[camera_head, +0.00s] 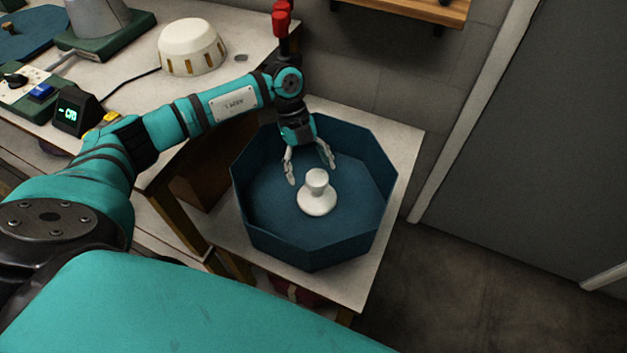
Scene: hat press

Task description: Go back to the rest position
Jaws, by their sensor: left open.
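My left gripper (309,175) is open, pointing down inside a dark blue octagonal bin (315,254). Its two pale fingers are spread apart and nothing is between them. A small white hat-shaped piece (317,202) with a wide round brim stands on the bin floor, just below and in front of the fingertips in the picture. From this angle I cannot tell how high the fingertips are above it. My left arm reaches in from the left over the bin's far rim. My right gripper is not in view.
The bin stands on a white table (405,148). A worktop on the left holds a white dome (192,47), a small display (78,110), a blue switch (41,92) and a green-based machine (100,30). A red-topped post (282,22) rises behind my wrist. A grey door (530,130) and open floor are right.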

